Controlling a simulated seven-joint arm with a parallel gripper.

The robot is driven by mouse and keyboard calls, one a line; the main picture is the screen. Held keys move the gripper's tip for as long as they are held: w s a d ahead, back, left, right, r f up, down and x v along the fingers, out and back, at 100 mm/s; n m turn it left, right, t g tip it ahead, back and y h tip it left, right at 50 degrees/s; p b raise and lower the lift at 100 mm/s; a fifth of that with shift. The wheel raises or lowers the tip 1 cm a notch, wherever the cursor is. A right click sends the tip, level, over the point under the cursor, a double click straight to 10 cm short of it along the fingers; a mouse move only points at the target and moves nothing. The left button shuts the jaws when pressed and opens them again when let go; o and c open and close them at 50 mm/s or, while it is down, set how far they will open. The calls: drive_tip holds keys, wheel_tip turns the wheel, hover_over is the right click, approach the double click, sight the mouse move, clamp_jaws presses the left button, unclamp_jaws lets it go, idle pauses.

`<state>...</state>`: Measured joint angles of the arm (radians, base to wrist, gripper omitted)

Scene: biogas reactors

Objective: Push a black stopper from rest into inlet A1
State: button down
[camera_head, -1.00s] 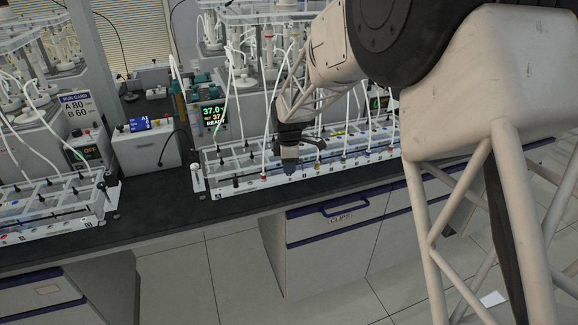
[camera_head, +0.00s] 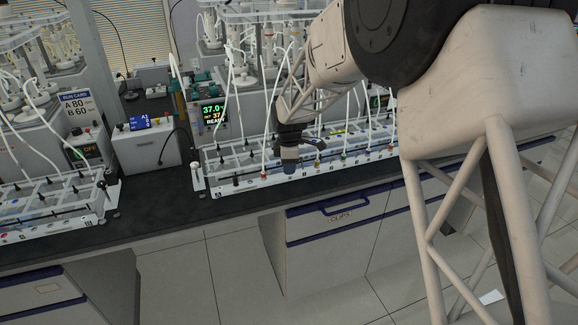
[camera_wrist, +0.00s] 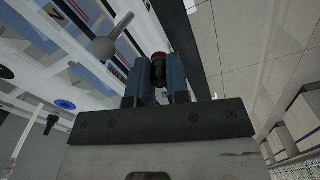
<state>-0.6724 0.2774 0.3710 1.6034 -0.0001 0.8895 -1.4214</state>
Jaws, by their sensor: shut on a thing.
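My gripper (camera_head: 289,167) is at the front rail of the right-hand reactor rack (camera_head: 232,186), pointing down. In the wrist view its two blue fingers (camera_wrist: 157,80) are closed on a dark round thing, seemingly the black stopper (camera_wrist: 158,68), with a red edge at its far side. Whether the red belongs to the stopper or to something behind it I cannot tell. In the head view the fingers hide the stopper and the spot beneath them. The label A1 cannot be read on any inlet, so I cannot tell which one is there.
White tubes and black rods rise from the rack close around my gripper. A grey rod with a round knob (camera_wrist: 104,47) is beside the fingers in the wrist view. A second rack (camera_head: 50,225) stands at the left. The dark bench front strip (camera_head: 240,203) is clear.

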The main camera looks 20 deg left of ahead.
drive_tip(key=shift+f, duration=0.3)
idle(0.5)
drive_tip(key=c, duration=1)
unclamp_jaws()
drive_tip(key=shift+r, duration=0.2)
wheel_tip(320, 180, up, 7)
drive_tip(key=shift+r, duration=0.25)
